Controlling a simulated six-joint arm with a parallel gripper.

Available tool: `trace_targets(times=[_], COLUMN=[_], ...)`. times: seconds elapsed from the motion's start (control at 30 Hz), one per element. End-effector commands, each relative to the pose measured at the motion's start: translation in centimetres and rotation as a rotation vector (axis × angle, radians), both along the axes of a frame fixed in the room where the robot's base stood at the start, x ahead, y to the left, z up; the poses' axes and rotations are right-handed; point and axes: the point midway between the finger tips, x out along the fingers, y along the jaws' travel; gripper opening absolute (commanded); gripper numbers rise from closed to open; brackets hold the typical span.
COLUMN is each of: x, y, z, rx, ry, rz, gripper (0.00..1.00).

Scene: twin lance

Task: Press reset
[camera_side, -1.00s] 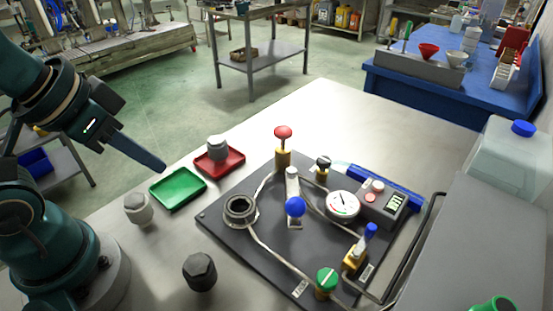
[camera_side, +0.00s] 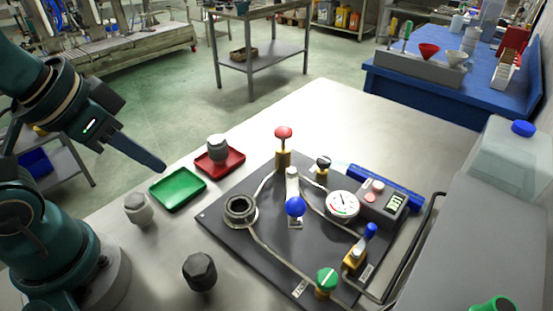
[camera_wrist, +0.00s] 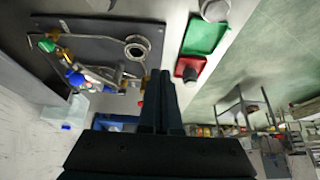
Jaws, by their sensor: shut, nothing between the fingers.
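My gripper (camera_side: 160,165) is shut and empty, held in the air left of the dark board, above and behind the green tray. In the wrist view its fingers (camera_wrist: 161,74) lie together. The dark board (camera_side: 225,229) carries a grey control box (camera_side: 383,204) with pinkish-red buttons (camera_side: 375,189) and a small lit display (camera_side: 397,202). I cannot read which button is reset. A round gauge (camera_side: 342,205) sits left of the box. The board also carries a red knob (camera_side: 283,133), a blue ball knob (camera_side: 295,207), a green knob (camera_side: 326,279) and a round socket (camera_side: 240,210).
A green tray (camera_side: 178,189) and a red tray (camera_side: 236,168) with a grey cap (camera_side: 218,148) lie left of the board. A light grey nut (camera_side: 138,208) and a dark one (camera_side: 199,271) stand on the table. A clear jug (camera_side: 510,165) stands at right.

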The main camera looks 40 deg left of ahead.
Motion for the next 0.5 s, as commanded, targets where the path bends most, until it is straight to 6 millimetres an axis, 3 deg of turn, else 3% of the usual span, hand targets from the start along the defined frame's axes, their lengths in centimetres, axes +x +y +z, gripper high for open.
trace_targets(times=[0.33, 0.5], x=[0.2, 3.3], y=[0.0, 0.1], z=[0.1, 3.7], rx=[0.016, 0.089], ry=[-0.009, -0.143], rz=[-0.029, -0.133], gripper=[0.00, 0.00])
